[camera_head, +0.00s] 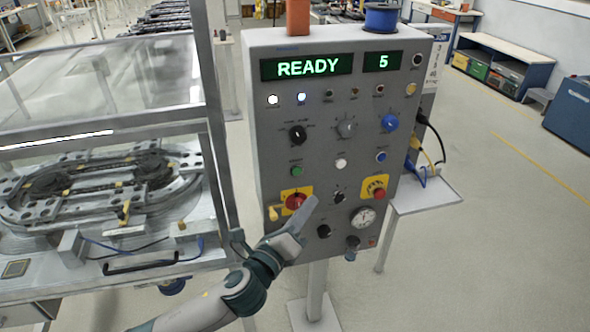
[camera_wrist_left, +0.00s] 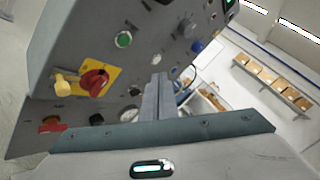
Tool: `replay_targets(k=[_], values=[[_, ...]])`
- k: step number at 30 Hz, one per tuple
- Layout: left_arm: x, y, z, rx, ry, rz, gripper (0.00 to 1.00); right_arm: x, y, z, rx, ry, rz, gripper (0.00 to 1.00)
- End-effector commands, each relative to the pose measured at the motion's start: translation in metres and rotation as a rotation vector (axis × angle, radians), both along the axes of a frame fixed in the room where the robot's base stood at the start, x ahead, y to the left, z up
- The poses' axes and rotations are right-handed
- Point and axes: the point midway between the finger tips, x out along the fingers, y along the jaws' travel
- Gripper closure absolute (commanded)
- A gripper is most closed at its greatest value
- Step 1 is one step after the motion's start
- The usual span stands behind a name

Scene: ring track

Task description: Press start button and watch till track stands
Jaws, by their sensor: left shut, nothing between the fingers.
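The grey control panel (camera_head: 262,120) stands upright in the middle of the head view, its green displays reading "READY" (camera_head: 307,67) and "5" (camera_head: 383,61). A green button (camera_head: 296,171), likely the start button, sits on its left side; it also shows in the left wrist view (camera_wrist_left: 124,39). The ring track (camera_head: 100,180) lies inside a clear-walled case on the left. My left gripper (camera_head: 311,203) is shut and empty, in front of the panel's lower half, below and right of the green button. In the wrist view its closed fingers (camera_wrist_left: 158,95) point at the panel. My right gripper is not seen.
A red rotary switch (camera_head: 295,201) on yellow and a red button (camera_head: 377,193) on yellow flank the lower panel, with a gauge (camera_head: 363,217) below. Several knobs and lamps cover the panel. A small shelf (camera_head: 425,196) with cables stands on the right; open floor lies beyond.

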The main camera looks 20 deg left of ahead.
Motion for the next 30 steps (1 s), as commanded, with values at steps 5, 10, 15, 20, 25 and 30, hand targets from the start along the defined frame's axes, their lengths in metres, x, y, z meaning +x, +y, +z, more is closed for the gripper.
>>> replay_targets(k=[5, 10, 15, 20, 25, 30], values=[[0.0, 0.0, 0.0, -0.001, 0.0, 0.0, 1.0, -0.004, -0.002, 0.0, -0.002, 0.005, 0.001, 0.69], [0.003, 0.002, 0.0, 0.0, 0.0, 0.0, 1.0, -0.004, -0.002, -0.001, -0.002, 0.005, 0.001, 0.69], [0.01, 0.006, -0.001, 0.001, -0.002, 0.0, 1.0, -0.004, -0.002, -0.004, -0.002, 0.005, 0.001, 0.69], [0.023, 0.015, -0.001, 0.002, -0.001, 0.001, 1.0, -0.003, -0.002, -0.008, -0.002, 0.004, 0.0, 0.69], [0.039, 0.026, -0.002, 0.001, -0.001, 0.001, 1.0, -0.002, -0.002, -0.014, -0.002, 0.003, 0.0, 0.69], [0.055, 0.038, 0.0, 0.001, 0.0, 0.001, 1.0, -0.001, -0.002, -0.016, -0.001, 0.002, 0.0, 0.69]])
